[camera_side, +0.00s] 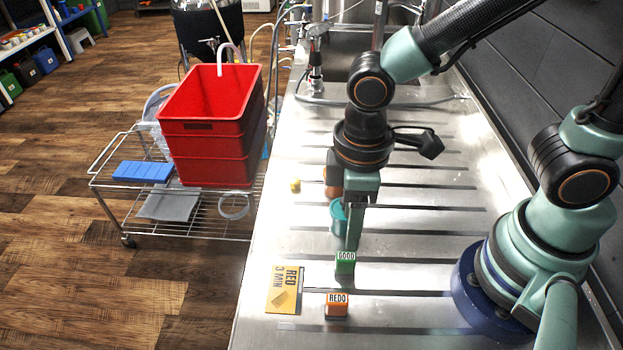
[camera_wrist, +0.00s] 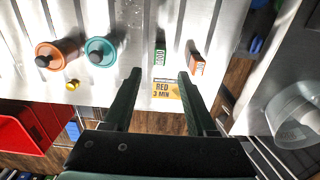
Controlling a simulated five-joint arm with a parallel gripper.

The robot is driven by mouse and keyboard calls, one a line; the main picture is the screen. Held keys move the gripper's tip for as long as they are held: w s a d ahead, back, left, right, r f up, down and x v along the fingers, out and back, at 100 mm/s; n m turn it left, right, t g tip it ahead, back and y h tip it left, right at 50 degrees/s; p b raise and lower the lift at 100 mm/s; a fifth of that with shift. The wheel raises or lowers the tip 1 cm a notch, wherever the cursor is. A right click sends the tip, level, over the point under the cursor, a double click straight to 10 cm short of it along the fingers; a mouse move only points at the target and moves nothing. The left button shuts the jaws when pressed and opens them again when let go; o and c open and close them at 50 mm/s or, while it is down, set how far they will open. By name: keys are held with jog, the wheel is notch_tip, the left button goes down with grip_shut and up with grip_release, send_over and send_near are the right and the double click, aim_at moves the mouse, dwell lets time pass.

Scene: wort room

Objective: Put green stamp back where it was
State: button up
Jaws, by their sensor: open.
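The green stamp marked GOOD (camera_side: 345,263) stands upright on the steel counter in the side view, just below the gripper's fingertips in the picture. It also shows in the wrist view (camera_wrist: 160,58), beyond the fingertips and between their lines. The orange stamp marked REDO (camera_side: 337,307) stands nearer the camera, and shows to the right of the green one in the wrist view (camera_wrist: 196,66). My gripper (camera_side: 352,245) points down; in the wrist view (camera_wrist: 160,73) its two fingers are apart with nothing held. Whether it touches the green stamp I cannot tell.
A yellow card reading RED 3 MIN (camera_side: 285,290) lies left of the stamps. A teal object (camera_side: 338,216) and an orange-brown round one (camera_wrist: 57,55) stand behind, near a small yellow piece (camera_side: 295,186). A red crate (camera_side: 205,130) is on the wire cart, left.

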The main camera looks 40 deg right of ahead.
jog(key=w+d+r+m+t, duration=0.2)
jog(key=w+d+r+m, duration=0.1)
jog(key=d+r, duration=0.3)
jog(key=w+d+r+m+t, duration=0.3)
jog(key=d+r+m, duration=0.3)
jog(key=d, duration=0.5)
jog(key=shift+w+r+t, duration=0.3)
jog(key=shift+w+r, duration=0.1)
